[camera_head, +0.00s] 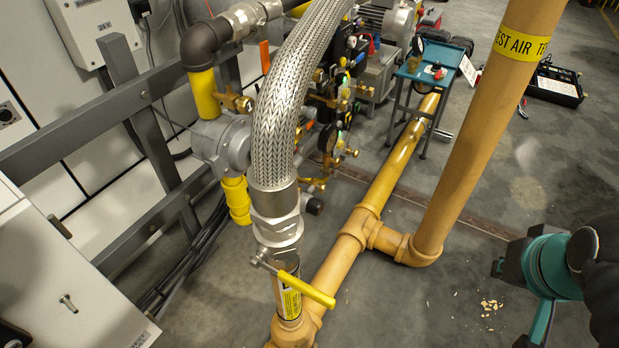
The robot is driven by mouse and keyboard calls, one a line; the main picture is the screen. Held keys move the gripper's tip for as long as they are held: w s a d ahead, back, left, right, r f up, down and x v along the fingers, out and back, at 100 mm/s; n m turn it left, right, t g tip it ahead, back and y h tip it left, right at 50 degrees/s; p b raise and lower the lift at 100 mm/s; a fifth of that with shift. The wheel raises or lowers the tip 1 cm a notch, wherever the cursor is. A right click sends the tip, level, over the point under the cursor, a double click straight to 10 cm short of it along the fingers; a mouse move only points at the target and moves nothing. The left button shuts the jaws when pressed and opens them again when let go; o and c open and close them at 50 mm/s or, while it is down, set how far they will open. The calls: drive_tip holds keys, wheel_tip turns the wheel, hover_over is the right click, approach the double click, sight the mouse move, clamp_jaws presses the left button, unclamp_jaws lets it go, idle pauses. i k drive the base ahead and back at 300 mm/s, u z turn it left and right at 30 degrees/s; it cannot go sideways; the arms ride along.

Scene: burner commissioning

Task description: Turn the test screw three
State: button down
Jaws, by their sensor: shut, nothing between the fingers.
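Brass fittings show on the gas train (335,100) behind the braided hose, several of them small and screw-like. One brass fitting (240,103) sits above the grey regulator body (222,143), left of the hose. Another brass fitting (349,152) sticks out at the lower right of the train. I cannot tell which of these is test screw three, as no number can be read at this size and the hose hides part of the train. Teal and black parts of my arm show at the lower right, well away from the train. I cannot make out my gripper's fingers.
The braided metal hose (287,95) stands in front of the train. A yellow lever valve (305,289) sits at its foot. Thick yellow pipes (487,130) run across the middle. A teal cart (432,65) stands behind. Grey rails (80,130) and cabinets are left. Floor at right is mostly open.

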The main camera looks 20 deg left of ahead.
sight(322, 188)
drive_tip(key=k, duration=0.5)
drive_tip(key=z, duration=1)
drive_tip(key=i, duration=1.1)
drive_tip(key=u, duration=1.95)
